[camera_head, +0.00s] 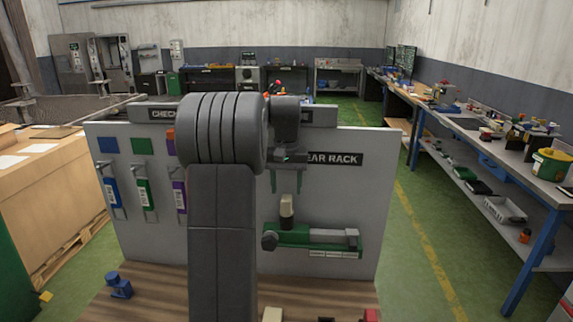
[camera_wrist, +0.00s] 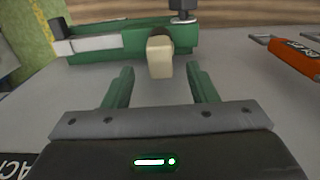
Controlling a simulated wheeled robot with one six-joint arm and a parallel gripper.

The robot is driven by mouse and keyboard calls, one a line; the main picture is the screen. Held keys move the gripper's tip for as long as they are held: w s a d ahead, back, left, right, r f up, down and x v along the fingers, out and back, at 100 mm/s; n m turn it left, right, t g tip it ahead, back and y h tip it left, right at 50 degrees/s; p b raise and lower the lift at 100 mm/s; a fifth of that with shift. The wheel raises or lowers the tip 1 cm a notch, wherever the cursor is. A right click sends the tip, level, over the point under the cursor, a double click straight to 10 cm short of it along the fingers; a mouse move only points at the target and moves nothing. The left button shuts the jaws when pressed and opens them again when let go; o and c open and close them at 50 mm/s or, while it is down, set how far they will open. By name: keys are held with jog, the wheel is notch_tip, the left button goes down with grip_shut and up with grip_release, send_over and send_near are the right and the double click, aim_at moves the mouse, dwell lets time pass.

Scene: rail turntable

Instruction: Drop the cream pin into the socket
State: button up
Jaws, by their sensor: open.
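The cream pin (camera_head: 287,206) stands upright at the top of a green rail fixture (camera_head: 290,236) on the grey panel. It also shows in the wrist view (camera_wrist: 160,57), with its far end against the green fixture (camera_wrist: 120,42). A darker band shows at that end; I cannot make out the socket or how deep the pin sits. My gripper (camera_head: 287,183) is open and empty just above the pin, fingers pointing down. In the wrist view, my gripper (camera_wrist: 161,72) has its green fingers spread on either side of the pin, apart from it.
An orange tag (camera_wrist: 299,59) is at the right in the wrist view. A blue part (camera_head: 118,285) stands on the wooden bench.

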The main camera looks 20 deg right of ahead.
aim_at(286, 198)
notch_tip(286, 198, up, 9)
dwell(1.3)
notch_tip(286, 198, down, 14)
jog(key=shift+r+p, duration=0.15)
jog(key=shift+p, duration=0.2)
jog(key=shift+r, duration=0.2)
